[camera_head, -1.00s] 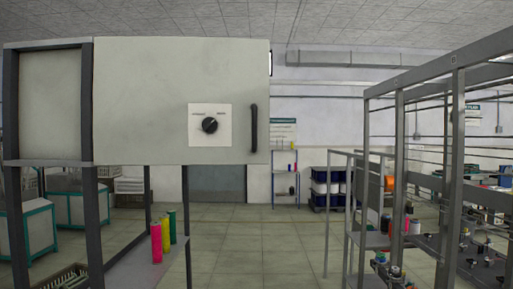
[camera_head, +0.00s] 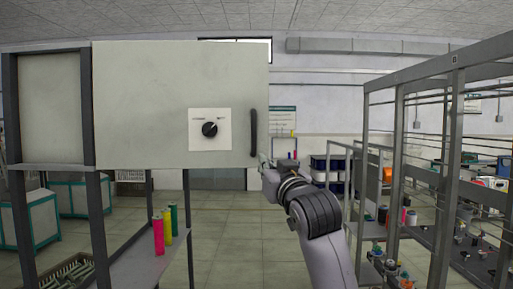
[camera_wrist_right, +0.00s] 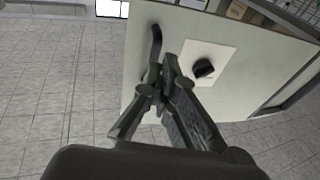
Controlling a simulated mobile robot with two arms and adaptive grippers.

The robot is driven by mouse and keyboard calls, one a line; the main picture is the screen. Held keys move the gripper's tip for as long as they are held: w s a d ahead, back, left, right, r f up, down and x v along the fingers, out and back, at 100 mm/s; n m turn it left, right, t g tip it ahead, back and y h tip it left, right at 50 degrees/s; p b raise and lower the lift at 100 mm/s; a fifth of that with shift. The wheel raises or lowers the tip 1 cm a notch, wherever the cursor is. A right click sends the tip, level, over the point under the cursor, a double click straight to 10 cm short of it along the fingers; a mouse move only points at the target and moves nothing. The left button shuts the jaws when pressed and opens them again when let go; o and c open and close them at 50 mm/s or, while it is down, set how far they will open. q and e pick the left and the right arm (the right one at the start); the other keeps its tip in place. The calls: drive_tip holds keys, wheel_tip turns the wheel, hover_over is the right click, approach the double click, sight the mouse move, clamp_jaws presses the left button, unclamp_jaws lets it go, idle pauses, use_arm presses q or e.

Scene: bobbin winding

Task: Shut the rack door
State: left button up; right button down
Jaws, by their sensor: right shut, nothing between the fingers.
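The rack door (camera_head: 150,100) is a pale flat panel at the left of the head view, beside a dark-framed side panel. It carries a black knob (camera_head: 209,129) on a white plate and a black vertical handle (camera_head: 253,132) near its right edge. I cannot tell how far ajar it stands. My right gripper (camera_head: 264,163) is at the door's lower right corner, just below and right of the handle. In the wrist view my right gripper (camera_wrist_right: 170,86) is shut and empty, with its tips near the handle's (camera_wrist_right: 155,48) lower end; contact is unclear. My left gripper is out of view.
Pink, yellow and green bobbins stand on a shelf (camera_head: 143,258) below the door. A metal rack (camera_head: 447,170) with spools fills the right side. Tiled floor (camera_head: 225,240) lies open between them. Teal-edged bins (camera_head: 80,195) stand at the left back.

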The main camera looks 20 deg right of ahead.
sight(253, 153)
drive_tip(key=w+p, duration=0.1)
drive_tip(key=w, duration=0.1)
drive_tip(key=w+r+p, duration=0.1)
drive_tip(key=w, duration=0.1)
drive_tip(key=w+p, duration=0.1)
drive_tip(key=w, duration=0.1)
drive_tip(key=shift+w+a+r+p, duration=0.1)
drive_tip(key=shift+a+r+p, duration=0.05)
drive_tip(key=shift+r+p, duration=0.15)
drive_tip(key=shift+w+p, duration=0.3)
drive_tip(key=shift+w, duration=0.25)
drive_tip(key=shift+w+f, duration=0.1)
drive_tip(key=shift+f, duration=0.05)
